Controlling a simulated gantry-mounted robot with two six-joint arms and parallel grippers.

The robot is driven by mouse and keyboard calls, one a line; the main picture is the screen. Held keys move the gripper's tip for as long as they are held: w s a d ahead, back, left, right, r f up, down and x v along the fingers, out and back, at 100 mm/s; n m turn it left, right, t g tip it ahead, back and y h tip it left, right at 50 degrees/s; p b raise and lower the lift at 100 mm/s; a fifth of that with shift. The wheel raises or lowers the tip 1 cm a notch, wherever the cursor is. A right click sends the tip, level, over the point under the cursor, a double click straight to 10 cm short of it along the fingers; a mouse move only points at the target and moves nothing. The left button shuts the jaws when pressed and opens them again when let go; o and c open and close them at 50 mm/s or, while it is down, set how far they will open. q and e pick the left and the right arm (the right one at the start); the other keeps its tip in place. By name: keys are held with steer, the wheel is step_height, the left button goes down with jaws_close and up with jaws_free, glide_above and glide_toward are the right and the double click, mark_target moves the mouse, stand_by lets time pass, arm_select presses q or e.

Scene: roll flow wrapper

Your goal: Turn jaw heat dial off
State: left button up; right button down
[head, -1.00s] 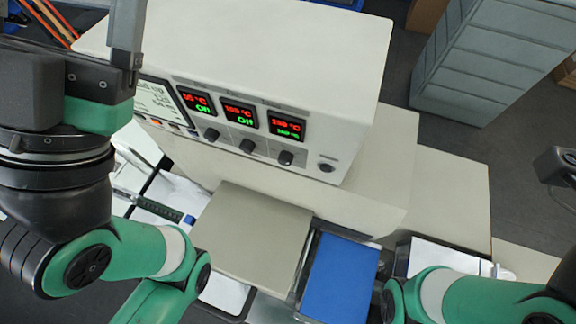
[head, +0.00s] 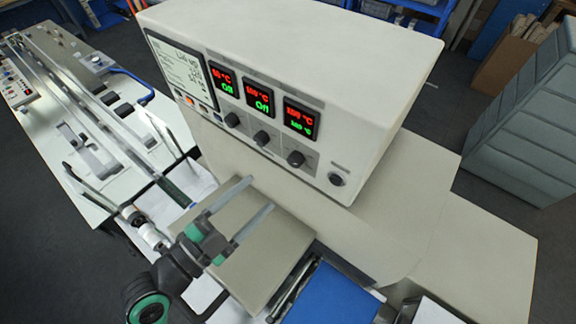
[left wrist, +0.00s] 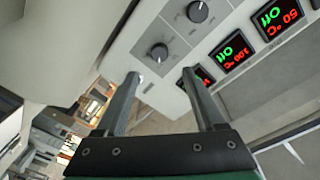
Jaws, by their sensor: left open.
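The machine's control panel has a row of black dials under three lit displays. They are the left dial (head: 232,120), the middle dial (head: 262,138) and the right dial (head: 296,158). The labels are too small to read, so I cannot tell which is the jaw heat dial. My left gripper (head: 259,194) is open and empty, below and in front of the panel, fingers pointing towards it. In the left wrist view the right dial (left wrist: 159,51) shows just beyond the gap between the fingers (left wrist: 160,76), apart from them. The middle dial (left wrist: 197,11) is farther up. My right gripper is out of view.
A small round knob (head: 336,179) sits right of the dials. A beige cover (head: 270,255) lies beneath my left gripper, with a blue plate (head: 330,297) beside it. A long conveyor (head: 85,100) runs at the left. A grey cabinet (head: 525,120) stands at the right.

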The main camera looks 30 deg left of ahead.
mark_target(292, 163)
arm_select(q)
steer(key=p+x, duration=0.1)
steer(key=x, duration=0.9)
steer(key=shift+p, duration=0.4)
jaws_close()
